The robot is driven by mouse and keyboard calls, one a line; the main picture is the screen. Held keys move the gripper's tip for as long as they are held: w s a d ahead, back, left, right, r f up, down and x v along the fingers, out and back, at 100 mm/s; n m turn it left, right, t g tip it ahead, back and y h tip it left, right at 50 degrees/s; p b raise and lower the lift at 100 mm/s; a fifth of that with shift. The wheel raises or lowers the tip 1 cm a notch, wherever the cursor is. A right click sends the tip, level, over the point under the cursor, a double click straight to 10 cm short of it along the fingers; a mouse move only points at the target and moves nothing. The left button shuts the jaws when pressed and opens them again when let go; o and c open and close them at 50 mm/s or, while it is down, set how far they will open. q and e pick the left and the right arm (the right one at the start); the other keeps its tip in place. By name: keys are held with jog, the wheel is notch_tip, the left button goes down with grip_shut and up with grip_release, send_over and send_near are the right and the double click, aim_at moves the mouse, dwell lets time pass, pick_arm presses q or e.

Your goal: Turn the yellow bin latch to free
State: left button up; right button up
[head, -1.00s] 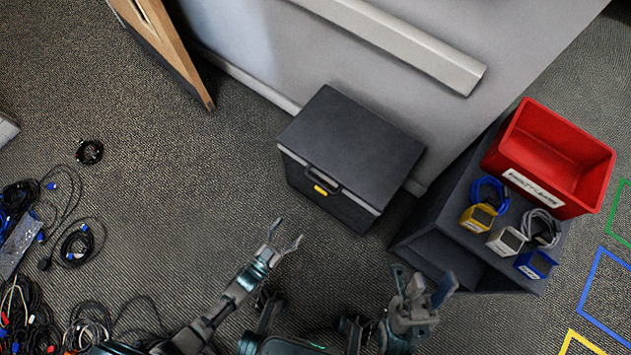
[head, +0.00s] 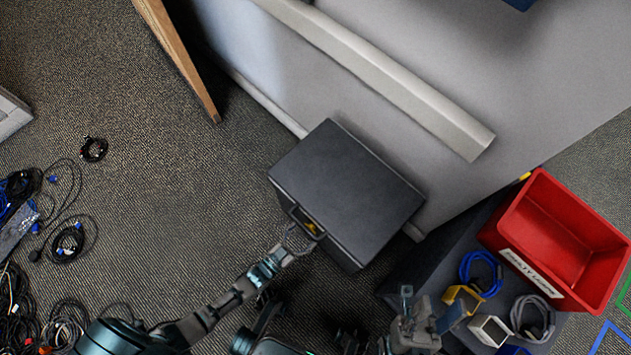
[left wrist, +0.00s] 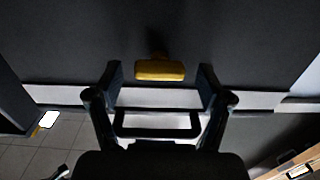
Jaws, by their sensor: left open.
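The dark grey bin (head: 345,190) stands on the carpet against the wall. Its yellow latch (head: 310,228) is on the front face, by a dark handle. In the left wrist view the yellow latch (left wrist: 160,70) lies crosswise, just beyond and between the fingertips. My left gripper (head: 297,238) is open at the bin's front; it also shows in the left wrist view (left wrist: 160,82), with a finger on either side of the latch. No contact with the latch is visible. My right gripper (head: 428,310) is raised near the lower middle, its fingers apart with nothing seen between them.
A red bin (head: 560,240) stands on a dark shelf unit at the right, with coiled cables and yellow, white and blue holders beside it. Loose cables (head: 45,215) litter the floor at the left. A wooden board edge (head: 180,60) leans at the upper left.

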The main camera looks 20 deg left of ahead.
pick_arm(q)
jog(key=shift+w+d+r, duration=0.1)
jog(key=shift+w+d, duration=0.05)
jog(key=shift+w, duration=0.2)
jog(key=shift+c, duration=0.2)
jog(key=c, duration=1.1)
